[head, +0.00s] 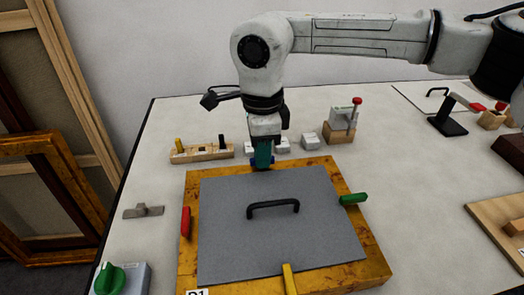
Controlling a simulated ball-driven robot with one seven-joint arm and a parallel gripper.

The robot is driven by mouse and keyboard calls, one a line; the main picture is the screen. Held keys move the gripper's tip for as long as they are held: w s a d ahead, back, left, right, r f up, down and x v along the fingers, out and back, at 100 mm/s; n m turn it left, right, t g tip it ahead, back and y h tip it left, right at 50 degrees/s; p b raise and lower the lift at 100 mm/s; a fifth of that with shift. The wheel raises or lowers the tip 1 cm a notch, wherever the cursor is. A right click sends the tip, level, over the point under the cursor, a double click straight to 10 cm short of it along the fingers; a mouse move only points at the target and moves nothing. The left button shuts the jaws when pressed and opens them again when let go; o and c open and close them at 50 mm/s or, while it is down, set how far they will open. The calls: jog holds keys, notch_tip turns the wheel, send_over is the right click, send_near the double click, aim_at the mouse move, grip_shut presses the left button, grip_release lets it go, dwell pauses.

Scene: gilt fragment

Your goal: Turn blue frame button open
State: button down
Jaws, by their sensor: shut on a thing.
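A gilt wooden frame (371,263) lies flat on the table with a grey panel (225,215) in it; the panel has a black handle (273,207). My gripper (262,163) points down at the far edge of the frame and is shut on the blue button. Only small bits of the blue button show beside the fingertips, so its angle cannot be told. A red button (186,222) is on the left side, a green button (353,199) on the right side, and a yellow button (289,279) on the near side.
Behind the frame stand a wooden block with pegs (202,153), small white blocks (310,141) and a red-knobbed clamp (343,118). A scraper (143,211) and a box with a green knob (121,278) are at left.

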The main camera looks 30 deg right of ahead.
jog(key=shift+w, duration=0.1)
dwell(0.3)
jog(key=c, duration=1.2)
grip_release()
jog(key=shift+o, duration=0.2)
jog(key=shift+r, duration=0.1)
notch_tip(320, 180, up, 11)
jog(key=shift+p, duration=0.4)
jog(key=shift+f, duration=0.2)
